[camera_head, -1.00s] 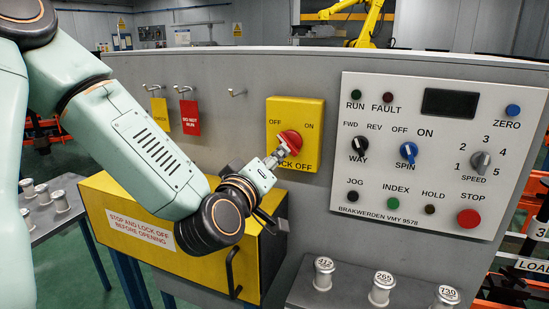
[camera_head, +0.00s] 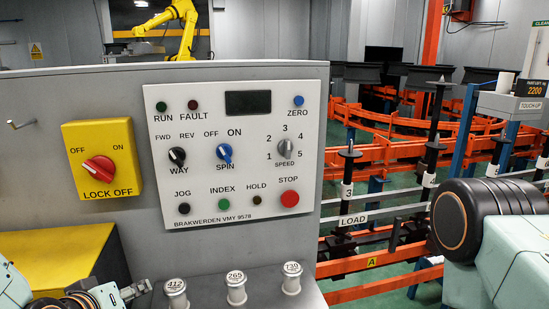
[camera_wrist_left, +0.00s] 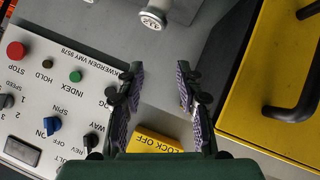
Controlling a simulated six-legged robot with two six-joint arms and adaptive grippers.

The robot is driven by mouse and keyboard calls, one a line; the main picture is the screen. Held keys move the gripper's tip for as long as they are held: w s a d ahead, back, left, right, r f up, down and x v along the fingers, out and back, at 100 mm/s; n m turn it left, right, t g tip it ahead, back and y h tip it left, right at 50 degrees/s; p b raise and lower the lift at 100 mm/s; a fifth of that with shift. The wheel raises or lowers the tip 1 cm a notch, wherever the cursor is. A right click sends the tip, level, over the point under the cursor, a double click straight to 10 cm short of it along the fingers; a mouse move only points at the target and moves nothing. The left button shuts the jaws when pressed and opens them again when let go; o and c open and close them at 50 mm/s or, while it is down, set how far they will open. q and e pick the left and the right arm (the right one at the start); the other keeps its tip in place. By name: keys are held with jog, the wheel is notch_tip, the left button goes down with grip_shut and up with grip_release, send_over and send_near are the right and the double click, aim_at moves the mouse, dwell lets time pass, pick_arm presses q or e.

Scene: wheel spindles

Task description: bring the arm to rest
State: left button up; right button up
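My left gripper (camera_head: 138,289) shows at the lower left of the head view, below the yellow lock-off switch (camera_head: 126,150) and clear of its red knob (camera_head: 99,171). In the left wrist view the two dark fingers (camera_wrist_left: 160,88) stand apart with nothing between them. They are in front of the grey machine front, with the lock-off plate (camera_wrist_left: 155,142) beyond, partly hidden by the gripper body. A mint and black section of my right arm (camera_head: 510,225) fills the right edge of the head view. My right gripper is out of view.
The control panel (camera_head: 235,208) with knobs and buttons is on the machine front. Weights marked 412 (camera_head: 175,293), 265 (camera_head: 236,288) and 739 (camera_head: 292,279) stand on a grey ledge. A yellow guard with a black handle (camera_wrist_left: 295,110) is close by. Orange rails (camera_head: 380,285) run at right.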

pick_arm(q)
jog(key=s+d+f+m+g+b, duration=0.2)
jog(key=s+f+g, duration=0.3)
jog(key=s+f, duration=0.9)
jog(key=s+d+f+m+g+b, duration=0.2)
jog(key=s+f+g, duration=0.4)
jog(key=s+f, duration=0.8)
jog(key=shift+s+f+m, duration=0.15)
jog(key=shift+f+m, duration=0.35)
jog(key=shift+m, duration=0.2)
jog(key=shift+s+a, duration=0.15)
